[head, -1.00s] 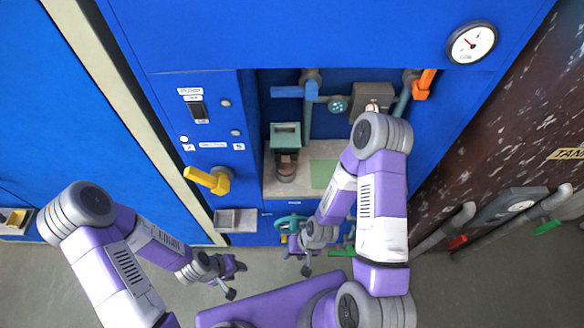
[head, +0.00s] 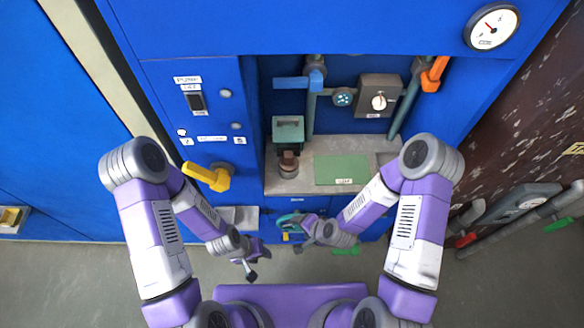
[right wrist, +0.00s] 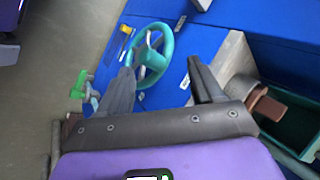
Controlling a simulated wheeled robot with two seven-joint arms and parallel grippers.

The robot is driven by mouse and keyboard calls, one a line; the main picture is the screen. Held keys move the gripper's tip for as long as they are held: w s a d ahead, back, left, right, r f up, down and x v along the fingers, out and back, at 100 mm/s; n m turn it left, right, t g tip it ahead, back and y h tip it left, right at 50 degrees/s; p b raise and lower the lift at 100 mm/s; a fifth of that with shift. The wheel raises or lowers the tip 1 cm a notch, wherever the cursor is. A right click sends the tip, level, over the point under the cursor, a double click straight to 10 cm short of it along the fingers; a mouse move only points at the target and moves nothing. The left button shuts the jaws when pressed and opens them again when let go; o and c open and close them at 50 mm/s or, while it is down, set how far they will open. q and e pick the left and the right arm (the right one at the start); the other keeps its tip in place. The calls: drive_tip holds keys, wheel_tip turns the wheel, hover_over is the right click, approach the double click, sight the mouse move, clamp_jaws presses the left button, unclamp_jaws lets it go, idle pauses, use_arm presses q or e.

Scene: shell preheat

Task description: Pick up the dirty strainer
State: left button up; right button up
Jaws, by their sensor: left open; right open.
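A grey and brown round piece (head: 288,165) stands on the grey ledge in the blue recess, just in front of a green box (head: 288,130). It may be the strainer; dirt on it is too small to tell. In the right wrist view the brown piece (right wrist: 268,106) is at the right, outside the jaws. My right gripper (head: 300,236) is open and empty, below the front of the ledge. In its wrist view the open jaws (right wrist: 160,72) point toward a teal handwheel (right wrist: 168,56). My left gripper (head: 258,264) is open and empty, lower and farther left.
The ledge (head: 275,186) carries a flat green mat (head: 342,170). A yellow lever (head: 208,177) sticks out of the panel at left. A small metal tray (head: 240,216) juts out below it. Pipes with blue (head: 292,83) and orange (head: 434,75) handles stand behind the ledge.

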sight(288, 160)
drive_tip(key=w+a+r+m+t+b, duration=0.1)
drive_tip(key=w+a+m+t+b, duration=0.45)
drive_tip(key=w+m, duration=0.45)
drive_tip(key=w+r+m+t+h+b, duration=0.1)
drive_tip(key=r+m+t, duration=0.1)
drive_tip(key=m, duration=0.3)
drive_tip(key=w+r+m+t+h+b, duration=0.1)
drive_tip(key=w+r+m+t+b, duration=0.1)
drive_tip(key=m, duration=0.3)
drive_tip(key=w+d+r+m+t+h+b, duration=0.1)
drive_tip(key=w+r+m+t+b, duration=0.1)
drive_tip(key=m, duration=0.3)
drive_tip(key=shift+w+r+t+h, duration=0.1)
drive_tip(key=shift+r+t+h, duration=0.3)
drive_tip(key=shift+t, duration=0.25)
drive_tip(key=shift+w+d+r+m+h, duration=0.15)
drive_tip(key=shift+r+m+h, duration=0.15)
drive_tip(key=shift+m, duration=0.6)
drive_tip(key=shift+w+d+r+m+b, duration=0.1)
drive_tip(key=shift+w+m+b, duration=0.1)
drive_tip(key=shift+m+b, duration=0.15)
drive_tip(key=w, duration=0.2)
drive_tip(key=w+b, duration=0.1)
drive_tip(key=w, duration=0.4)
drive_tip(key=shift+a+f+b, duration=0.2)
drive_tip(key=shift+f+b, duration=0.05)
drive_tip(key=shift+b, duration=0.05)
clamp_jaws()
